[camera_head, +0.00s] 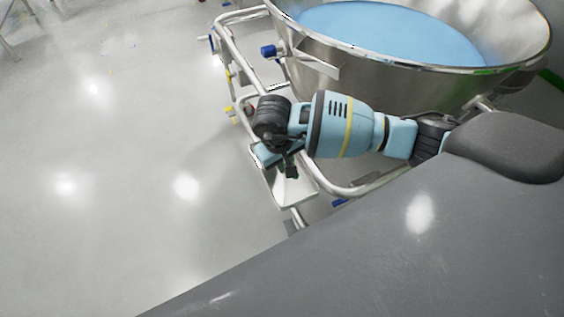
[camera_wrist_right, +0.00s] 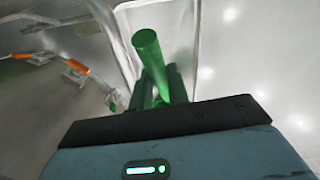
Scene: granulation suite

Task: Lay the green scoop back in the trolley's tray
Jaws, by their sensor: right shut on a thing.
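The green scoop (camera_wrist_right: 150,52) shows in the right wrist view as a round green handle standing out from between my right fingers. My right gripper (camera_wrist_right: 162,88) is shut on it. The rest of the scoop is hidden by the gripper. Behind the handle in that view is the pale tray (camera_wrist_right: 192,30) with a raised rim. In the head view my right gripper (camera_head: 290,170) is over the trolley's white tray (camera_head: 292,193). Only a dark green trace shows by the fingers there, and I cannot tell whether the scoop touches the tray. My left gripper is out of view.
The trolley's tubular steel frame (camera_head: 224,38) carries a large steel bowl (camera_head: 345,85) filled with blue material (camera_head: 390,28), just beyond my right arm. A blue-ended knob (camera_head: 268,51) sticks out near the bowl.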

